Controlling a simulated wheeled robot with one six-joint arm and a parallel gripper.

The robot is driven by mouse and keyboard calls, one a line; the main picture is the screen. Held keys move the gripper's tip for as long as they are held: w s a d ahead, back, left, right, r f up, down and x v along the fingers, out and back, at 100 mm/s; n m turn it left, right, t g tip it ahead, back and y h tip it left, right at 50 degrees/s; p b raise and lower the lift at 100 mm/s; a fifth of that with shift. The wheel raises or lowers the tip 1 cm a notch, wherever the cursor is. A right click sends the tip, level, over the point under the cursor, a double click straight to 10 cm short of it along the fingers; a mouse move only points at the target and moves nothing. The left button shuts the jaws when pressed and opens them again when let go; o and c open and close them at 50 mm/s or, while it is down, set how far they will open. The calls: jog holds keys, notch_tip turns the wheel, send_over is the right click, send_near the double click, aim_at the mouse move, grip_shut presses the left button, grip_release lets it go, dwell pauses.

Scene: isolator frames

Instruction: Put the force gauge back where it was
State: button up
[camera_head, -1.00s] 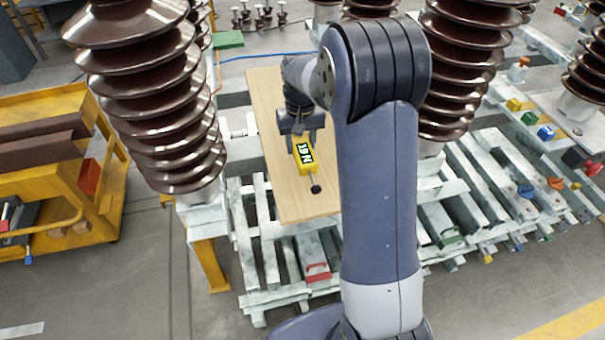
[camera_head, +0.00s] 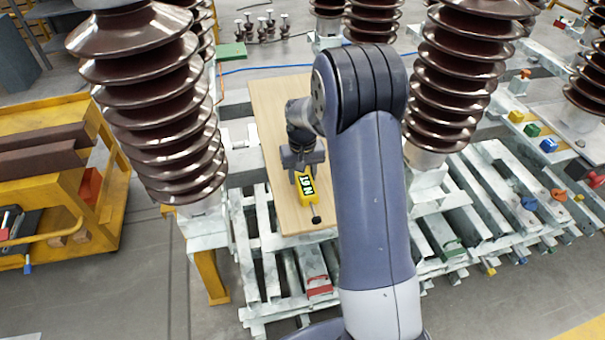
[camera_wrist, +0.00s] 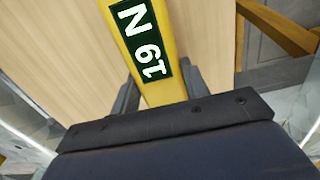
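The force gauge (camera_head: 308,194) is a yellow bar with a dark green display and a small black knob at its near end. It is over the light wooden board (camera_head: 272,120); I cannot tell whether it touches the board. My gripper (camera_head: 303,172) is at its far end, pointing down. In the wrist view the gauge (camera_wrist: 118,8) runs between the two dark fingers of my gripper (camera_wrist: 160,88), which sit close against its sides. The display shows white characters, an N and two digits. The gauge's end nearest the wrist is hidden by my gripper.
Tall brown ribbed insulators (camera_head: 160,100) stand left and right (camera_head: 458,75) of the board. A yellow cart (camera_head: 60,160) is at the left. Pale metal beams (camera_head: 480,200) lie below and right of the board. The board's far half is bare.

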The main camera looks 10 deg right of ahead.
jog(key=o, duration=0.5)
notch_tip(320, 180, up, 12)
jog(key=shift+r+p, duration=0.15)
jog(key=shift+p, duration=0.3)
jog(key=shift+o, duration=0.4)
